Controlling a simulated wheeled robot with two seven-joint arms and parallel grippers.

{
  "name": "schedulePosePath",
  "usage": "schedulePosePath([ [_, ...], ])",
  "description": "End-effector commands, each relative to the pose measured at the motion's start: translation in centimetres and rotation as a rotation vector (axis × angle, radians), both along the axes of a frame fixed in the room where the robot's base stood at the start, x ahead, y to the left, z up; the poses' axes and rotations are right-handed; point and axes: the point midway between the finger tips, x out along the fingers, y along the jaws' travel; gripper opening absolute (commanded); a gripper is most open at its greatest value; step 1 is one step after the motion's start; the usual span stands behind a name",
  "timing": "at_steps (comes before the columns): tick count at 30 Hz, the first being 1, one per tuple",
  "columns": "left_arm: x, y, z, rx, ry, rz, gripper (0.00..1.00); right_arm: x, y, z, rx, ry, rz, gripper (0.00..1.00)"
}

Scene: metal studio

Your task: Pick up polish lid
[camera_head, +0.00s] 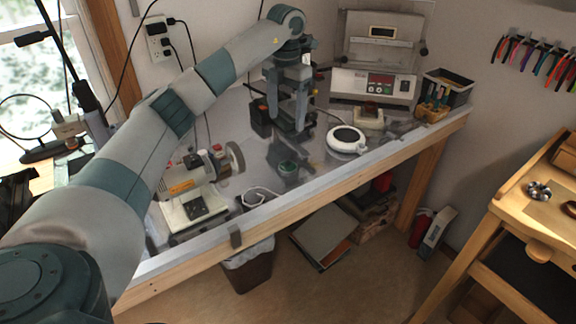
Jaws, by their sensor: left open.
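My left gripper (287,118) hangs over the back middle of the metal-topped bench (235,128), fingers pointing down and apart, with nothing seen between them. My right gripper is out of view.
A white round device (346,139) sits right of the gripper. A boxy machine (378,70) and a tool holder (434,107) stand at the back right.

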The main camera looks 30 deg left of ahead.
Motion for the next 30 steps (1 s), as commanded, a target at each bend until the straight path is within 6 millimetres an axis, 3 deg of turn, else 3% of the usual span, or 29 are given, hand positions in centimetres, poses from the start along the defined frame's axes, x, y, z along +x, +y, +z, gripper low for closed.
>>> schedulePosePath([
  [12, -0.1, -0.1, -7.0, -0.002, 0.004, -0.001, 0.67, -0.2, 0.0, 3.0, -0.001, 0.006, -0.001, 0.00],
  [18, -0.1, -0.1, -9.6, -0.002, 0.002, 0.000, 0.67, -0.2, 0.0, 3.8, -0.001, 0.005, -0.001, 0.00],
  [30, 0.0, -0.1, -10.2, -0.001, 0.000, 0.000, 0.67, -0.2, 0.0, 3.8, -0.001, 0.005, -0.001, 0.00],
])
